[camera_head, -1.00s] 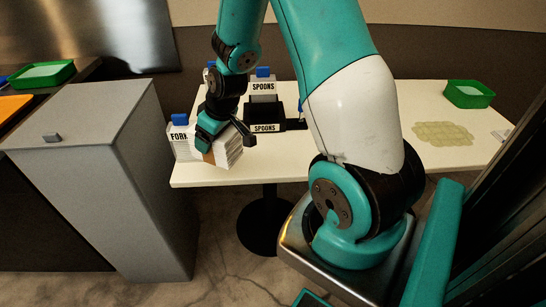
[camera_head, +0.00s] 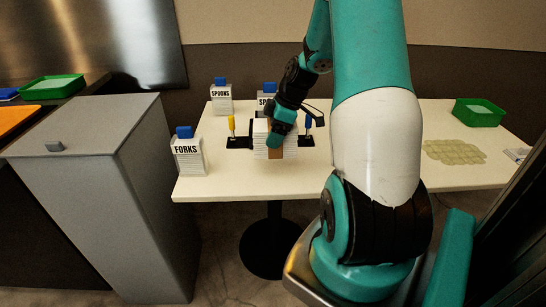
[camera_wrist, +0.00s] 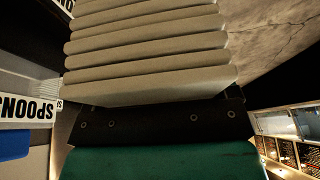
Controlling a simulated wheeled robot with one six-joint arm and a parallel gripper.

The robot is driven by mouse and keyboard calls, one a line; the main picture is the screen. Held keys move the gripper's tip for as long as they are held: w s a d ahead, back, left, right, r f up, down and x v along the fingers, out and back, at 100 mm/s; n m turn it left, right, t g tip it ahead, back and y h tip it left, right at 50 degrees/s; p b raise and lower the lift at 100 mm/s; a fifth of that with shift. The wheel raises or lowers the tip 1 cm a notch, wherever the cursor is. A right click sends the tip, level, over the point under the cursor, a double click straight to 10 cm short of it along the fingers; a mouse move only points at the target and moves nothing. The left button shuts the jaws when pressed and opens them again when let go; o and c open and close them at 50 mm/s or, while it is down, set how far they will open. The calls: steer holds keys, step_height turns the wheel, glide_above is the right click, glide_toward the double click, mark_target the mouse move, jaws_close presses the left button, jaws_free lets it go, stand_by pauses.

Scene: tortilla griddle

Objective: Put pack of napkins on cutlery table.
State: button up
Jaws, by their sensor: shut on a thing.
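The pack of napkins (camera_head: 262,148), a white layered stack with a brown band, is in my gripper (camera_head: 281,136), which is shut on it. In the head view it is over the middle of the cream cutlery table (camera_head: 225,182), in front of a black holder (camera_head: 236,143). I cannot tell whether its underside touches the table. In the wrist view the napkin layers (camera_wrist: 150,50) fill the upper middle, against the dark edge of my gripper (camera_wrist: 150,118).
A FORKS box (camera_head: 188,155) stands at the table's left edge. SPOONS boxes (camera_head: 221,102) stand at the back left. Yellow and blue handles rise from the black holder. A green tray (camera_head: 478,114) and a pale mat (camera_head: 453,151) lie at the right. The front strip is clear.

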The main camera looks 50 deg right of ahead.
step_height(320, 180, down, 8)
steer(key=shift+r, duration=0.1)
stand_by(0.4)
steer(key=o, duration=0.9)
steer(key=shift+c, duration=0.2)
